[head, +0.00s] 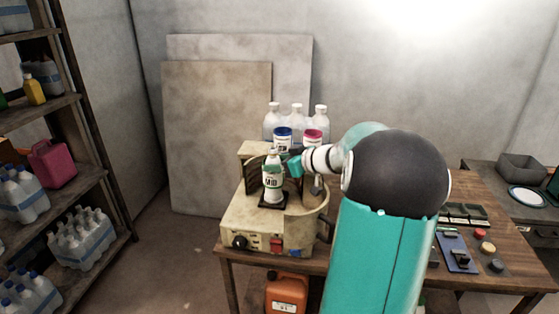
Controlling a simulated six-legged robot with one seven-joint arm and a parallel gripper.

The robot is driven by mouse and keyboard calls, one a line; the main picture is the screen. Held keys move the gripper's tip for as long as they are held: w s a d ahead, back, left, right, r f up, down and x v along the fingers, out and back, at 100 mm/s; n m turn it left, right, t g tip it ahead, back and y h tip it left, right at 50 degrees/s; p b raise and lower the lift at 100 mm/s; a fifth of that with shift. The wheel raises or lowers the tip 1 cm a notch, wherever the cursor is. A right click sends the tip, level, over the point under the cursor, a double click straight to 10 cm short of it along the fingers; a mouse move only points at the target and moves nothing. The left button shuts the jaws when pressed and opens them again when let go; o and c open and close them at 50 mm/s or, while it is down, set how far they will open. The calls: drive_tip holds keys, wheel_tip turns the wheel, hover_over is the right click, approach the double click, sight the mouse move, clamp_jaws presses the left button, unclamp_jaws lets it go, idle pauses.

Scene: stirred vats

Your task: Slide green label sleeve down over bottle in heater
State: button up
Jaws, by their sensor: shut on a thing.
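A white bottle (271,157) stands upright on a dark square pad in the heater (238,222), a cream machine with a curved wall. The green label sleeve (272,182), white and green with dark lettering, is around the bottle's body, below its neck. My gripper (290,166) reaches in from the right, at the bottle's upper right side, and is shut on the sleeve's edge. The fingertips are small here, and the exact contact is hard to make out. My arm hides part of the heater's right side.
Two tubs, one blue-lidded (283,137) and one red-lidded (313,138), stand behind the heater with several clear bottles (297,115). The wooden table (500,275) holds small items at right. A shelf (105,185) with bottles stands at left. An orange canister (286,296) is below.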

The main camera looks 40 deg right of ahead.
drive_tip(key=shift+f, duration=1.45)
drive_tip(key=o, duration=0.7)
drive_tip(key=shift+r, duration=0.1)
wheel_tip(320, 180, up, 3)
drive_tip(key=shift+r, duration=0.1)
drive_tip(key=s+a+r, duration=0.2)
drive_tip(key=s+r, duration=0.1)
drive_tip(key=s+a+r, duration=0.3)
drive_tip(key=s, duration=0.1)
drive_tip(key=s+a+r, duration=0.3)
drive_tip(key=s, duration=0.1)
drive_tip(key=shift+s+r, duration=0.2)
drive_tip(key=shift+r, duration=0.1)
